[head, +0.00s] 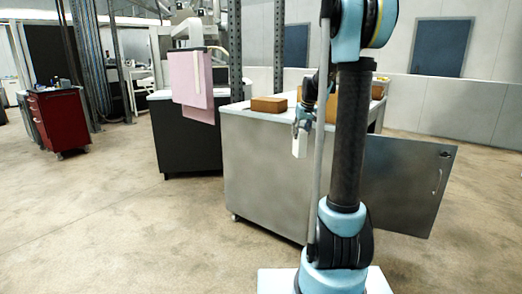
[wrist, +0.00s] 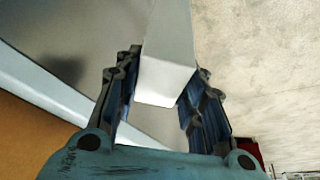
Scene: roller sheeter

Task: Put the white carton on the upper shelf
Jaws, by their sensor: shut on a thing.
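The white carton (head: 299,146) hangs upright below my gripper (head: 302,118) in the head view, in front of the grey cabinet's side. In the wrist view the white carton (wrist: 166,82) sits between the two dark fingers of my gripper (wrist: 167,64), which is shut on it. The grey metal cabinet (head: 262,168) has a door (head: 405,185) standing open to the right. My arm covers part of the cabinet front, and its inside is hidden. I cannot make out an upper shelf in either view.
A brown box (head: 269,104) lies on the cabinet top, with more brown boxes (head: 307,92) behind. A brown surface (wrist: 35,140) fills the lower left of the wrist view. A dark cabinet with pink cloth (head: 192,80) stands left. Floor at front left is clear.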

